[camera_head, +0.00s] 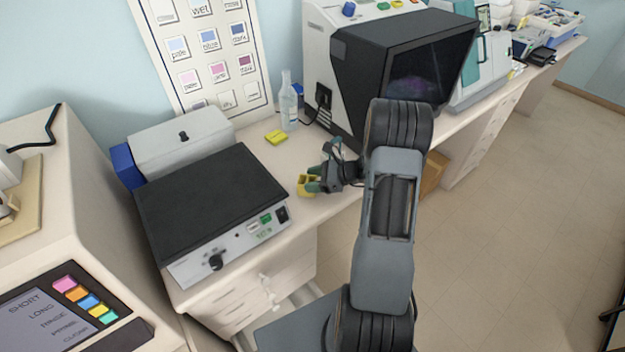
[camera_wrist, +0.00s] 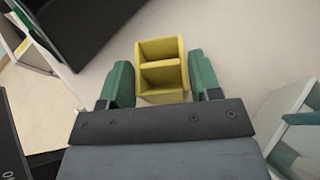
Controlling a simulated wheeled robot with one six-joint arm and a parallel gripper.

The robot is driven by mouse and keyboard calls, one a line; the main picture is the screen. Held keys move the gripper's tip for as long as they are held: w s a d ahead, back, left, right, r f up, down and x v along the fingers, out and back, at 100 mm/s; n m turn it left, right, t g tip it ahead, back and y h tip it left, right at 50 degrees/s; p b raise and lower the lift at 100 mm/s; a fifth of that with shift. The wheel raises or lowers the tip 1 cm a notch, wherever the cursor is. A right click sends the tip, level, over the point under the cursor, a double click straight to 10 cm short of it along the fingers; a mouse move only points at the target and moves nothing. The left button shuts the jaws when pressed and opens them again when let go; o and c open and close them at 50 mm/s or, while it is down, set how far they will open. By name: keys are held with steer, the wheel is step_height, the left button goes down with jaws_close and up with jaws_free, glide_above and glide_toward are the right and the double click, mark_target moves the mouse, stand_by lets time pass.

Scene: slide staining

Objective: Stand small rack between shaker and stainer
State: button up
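The small yellow rack (camera_head: 303,187) is over the white bench just right of the shaker. My gripper (camera_head: 318,178) reaches in from the right in the head view. The black-topped shaker (camera_head: 212,200) stands on the left. The stainer with its dark hood (camera_head: 385,75) stands on the right. I cannot tell whether the rack's base touches the bench.
A grey-white box (camera_head: 183,140) stands behind the shaker. The bench's front edge is close to the rack. An open drawer (camera_head: 295,312) is below the shaker.

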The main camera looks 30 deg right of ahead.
steer(key=o, duration=0.4)
steer(key=shift+c, duration=0.2)
steer(key=shift+r, duration=0.25)
steer(key=b+v, duration=0.2)
steer(key=v, duration=0.9)
steer(key=s+a+r+n+g+h, duration=0.1)
steer(key=s+a+r+n+h, duration=0.4)
steer(key=a+n, duration=0.4)
steer(key=s+a+r+n+g+h, duration=0.2)
steer(key=s+a+r+n+h, duration=0.4)
steer(key=n, duration=0.9)
steer(key=s+a, duration=0.2)
steer(key=a, duration=0.2)
steer(key=shift+s+a+n, duration=0.15)
steer(key=shift+s+n, duration=0.15)
steer(key=shift+n, duration=0.1)
